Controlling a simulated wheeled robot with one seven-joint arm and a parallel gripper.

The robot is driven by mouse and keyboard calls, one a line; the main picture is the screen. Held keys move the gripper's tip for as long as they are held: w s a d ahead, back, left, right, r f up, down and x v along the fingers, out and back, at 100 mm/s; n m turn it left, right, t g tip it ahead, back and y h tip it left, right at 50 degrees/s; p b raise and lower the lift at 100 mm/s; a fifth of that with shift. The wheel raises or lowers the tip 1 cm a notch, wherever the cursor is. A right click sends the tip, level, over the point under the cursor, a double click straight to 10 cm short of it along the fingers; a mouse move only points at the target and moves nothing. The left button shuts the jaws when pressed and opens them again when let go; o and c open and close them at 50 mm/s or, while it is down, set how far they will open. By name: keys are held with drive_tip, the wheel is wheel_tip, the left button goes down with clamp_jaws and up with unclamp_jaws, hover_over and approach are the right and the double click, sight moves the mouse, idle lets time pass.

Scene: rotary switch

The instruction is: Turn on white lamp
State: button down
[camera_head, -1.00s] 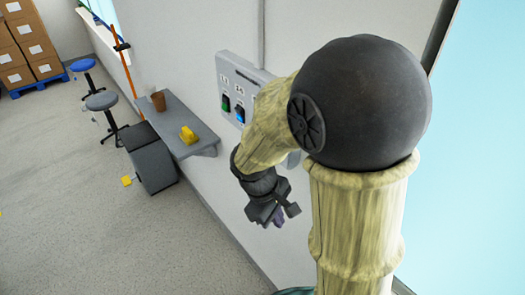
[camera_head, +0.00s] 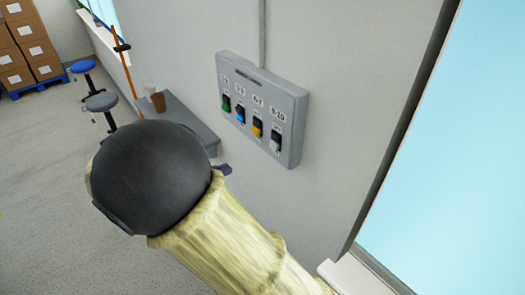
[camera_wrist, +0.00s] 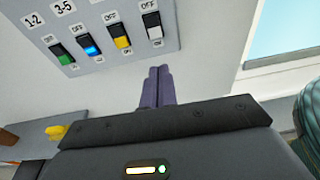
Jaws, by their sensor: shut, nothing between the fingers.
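A grey switch panel (camera_head: 292,140) is on the wall, with a row of green, blue, yellow and white rocker switches. The white switch (camera_head: 276,140) is the rightmost. It also shows in the wrist view (camera_wrist: 153,25), at the upper middle, with "OFF" printed above it. The blue part looks bright; whether the white one is lit I cannot tell. My gripper (camera_wrist: 159,72) is shut and empty.
A grey wall shelf (camera_head: 190,122) holds a brown cup (camera_head: 158,101) left of the panel. A yellow object (camera_wrist: 56,131) shows at the left of the wrist view. Window frames (camera_head: 350,275) are at the right. The wall below the panel is clear.

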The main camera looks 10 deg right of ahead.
sight(272, 147)
drive_tip(key=shift+a+r+t, duration=0.3)
drive_tip(key=shift+a, duration=0.15)
drive_tip(key=shift+w, duration=0.1)
drive_tip(key=p+x, duration=0.4)
drive_tip(key=x, duration=0.9)
drive_tip(key=shift+r, duration=0.1)
drive_tip(key=shift+w+d, duration=0.15)
drive_tip(key=shift+d, duration=0.35)
drive_tip(key=shift+f, duration=0.25)
